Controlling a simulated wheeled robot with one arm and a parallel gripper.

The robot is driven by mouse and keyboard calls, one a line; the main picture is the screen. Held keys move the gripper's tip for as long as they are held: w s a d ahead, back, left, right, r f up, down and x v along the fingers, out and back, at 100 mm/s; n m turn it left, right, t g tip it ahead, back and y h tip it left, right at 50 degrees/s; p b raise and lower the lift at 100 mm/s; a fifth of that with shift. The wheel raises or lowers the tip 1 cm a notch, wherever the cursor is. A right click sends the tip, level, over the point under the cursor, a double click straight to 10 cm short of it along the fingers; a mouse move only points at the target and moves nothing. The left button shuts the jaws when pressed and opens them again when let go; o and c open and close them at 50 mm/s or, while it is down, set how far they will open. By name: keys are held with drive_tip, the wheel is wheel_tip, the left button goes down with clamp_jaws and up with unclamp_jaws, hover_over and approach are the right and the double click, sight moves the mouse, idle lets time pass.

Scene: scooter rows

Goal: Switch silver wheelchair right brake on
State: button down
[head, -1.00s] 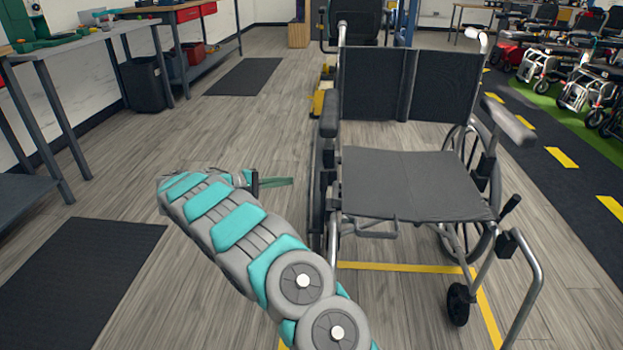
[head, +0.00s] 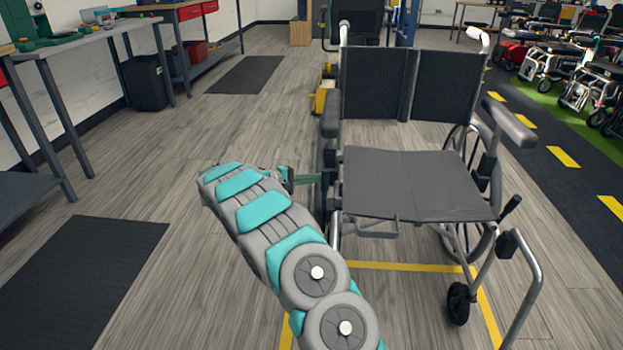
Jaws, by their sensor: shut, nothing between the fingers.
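The silver wheelchair (head: 415,185) faces me, with a dark grey seat and backrest and silver tubes. Its right side is at the left in the picture. My gripper (head: 318,178) is shut and empty, at the end of my grey and teal arm. It points right, with its tip close beside the wheelchair's right wheel (head: 322,205), below the right armrest (head: 330,118). I cannot tell whether it touches. The right brake lever cannot be made out clearly there. On the other side, a black-handled lever (head: 511,205) stands up tilted by the left wheel (head: 468,240).
Yellow floor lines (head: 400,267) run under the wheelchair. Workbenches (head: 95,40) and a dark bin (head: 147,83) stand at the left. Dark mats (head: 80,270) lie on the open floor at left.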

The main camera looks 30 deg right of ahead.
sight(322, 182)
drive_tip(key=shift+s+a+b, duration=0.1)
drive_tip(key=shift+s+b, duration=0.05)
drive_tip(key=shift+b, duration=0.6)
drive_tip(key=shift+s+a+r+m+b, duration=0.15)
drive_tip(key=shift+m+b, duration=0.15)
drive_tip(key=shift+b, duration=0.15)
drive_tip(key=shift+h, duration=0.3)
drive_tip(key=shift+s+b, duration=0.15)
drive_tip(key=shift+b, duration=0.25)
drive_tip(key=s+a+m+h+b, duration=0.1)
drive_tip(key=b, duration=0.3)
drive_tip(key=s+a+m+b, duration=0.1)
drive_tip(key=m+b, duration=0.1)
drive_tip(key=b, duration=0.2)
drive_tip(key=shift+s+r+h+b, duration=0.2)
drive_tip(key=shift+s+h+b, duration=0.1)
drive_tip(key=shift+s+h, duration=0.1)
drive_tip(key=shift+s+a+r+b, duration=0.25)
drive_tip(key=shift+s+a+b, duration=0.75)
drive_tip(key=shift+s, duration=0.1)
